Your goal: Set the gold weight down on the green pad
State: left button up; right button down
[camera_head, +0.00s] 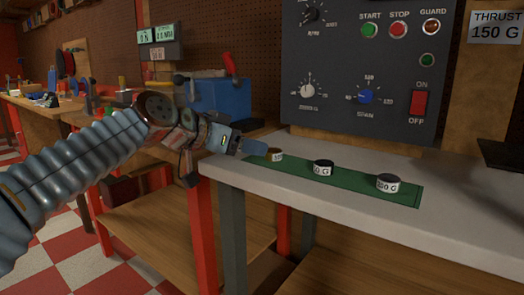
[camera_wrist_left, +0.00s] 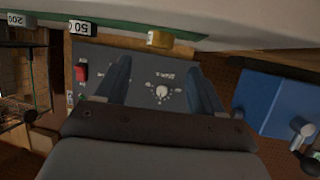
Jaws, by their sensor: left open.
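The gold weight (camera_head: 275,155) stands upright at the left end of the green pad (camera_head: 352,187), on the pale bench top. In the left wrist view the gold weight (camera_wrist_left: 160,39) appears beyond the fingertips, roughly in line with the gap between them. My left gripper (camera_head: 254,147) is open and empty, just left of the gold weight in the head view. The left wrist view shows its two fingers (camera_wrist_left: 160,68) spread apart with nothing between them. Whether a finger touches the weight cannot be told. My right gripper is not in view.
A black weight (camera_head: 322,168) and a black 200 G weight (camera_head: 388,184) stand on the same pad to the right. A control panel (camera_head: 365,70) with knobs and buttons rises behind. A blue box (camera_head: 222,97) stands behind my left wrist. The bench top in front of the pad is clear.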

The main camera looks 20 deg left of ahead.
pick_arm(q)
jog(key=shift+v, duration=2.25)
